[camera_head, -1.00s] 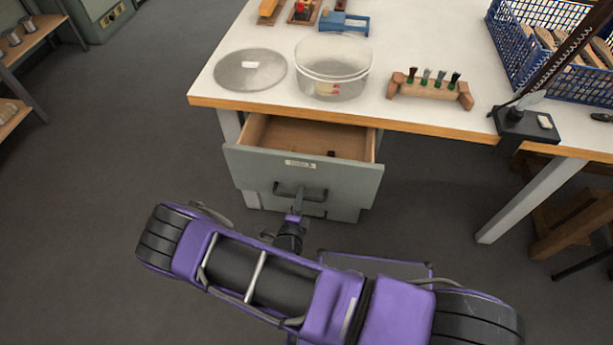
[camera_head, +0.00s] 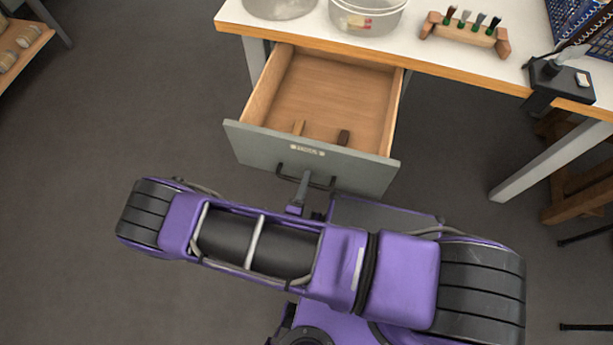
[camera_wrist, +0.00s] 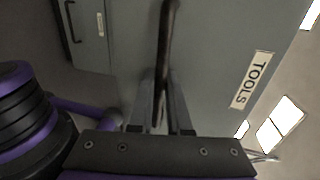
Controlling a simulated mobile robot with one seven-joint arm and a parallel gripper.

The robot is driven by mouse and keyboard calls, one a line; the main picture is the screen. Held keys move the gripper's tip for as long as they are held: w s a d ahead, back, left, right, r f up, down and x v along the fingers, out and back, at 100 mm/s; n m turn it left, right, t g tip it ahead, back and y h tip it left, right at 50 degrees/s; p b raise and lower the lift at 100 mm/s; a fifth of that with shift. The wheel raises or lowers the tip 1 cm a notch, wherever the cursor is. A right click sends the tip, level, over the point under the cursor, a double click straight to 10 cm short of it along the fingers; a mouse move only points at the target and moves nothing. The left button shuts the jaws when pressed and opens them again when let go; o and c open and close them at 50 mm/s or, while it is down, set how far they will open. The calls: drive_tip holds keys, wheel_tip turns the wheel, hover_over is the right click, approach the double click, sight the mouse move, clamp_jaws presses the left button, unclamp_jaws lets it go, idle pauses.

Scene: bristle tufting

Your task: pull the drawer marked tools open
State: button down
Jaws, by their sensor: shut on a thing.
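The grey drawer (camera_head: 240,141) under the workbench is pulled well out. Its wooden inside (camera_head: 335,90) shows, with two small brown pieces near the front. A label on its front reads TOOLS in the wrist view (camera_wrist: 251,80). My gripper (camera_head: 303,186) is at the drawer front, shut on the dark bar handle (camera_head: 325,184). In the wrist view the handle (camera_wrist: 167,45) runs between the two fingers (camera_wrist: 160,115). My purple arm covers the floor in front of the drawer in the head view.
A table leg (camera_head: 545,165) stands to the right. The floor (camera_head: 130,110) to the left is clear.

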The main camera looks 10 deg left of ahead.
drive_tip(key=c, duration=0.9)
unclamp_jaws()
drive_tip(key=shift+o, duration=0.2)
drive_tip(key=v, duration=1.7)
drive_tip(key=shift+s, duration=0.2)
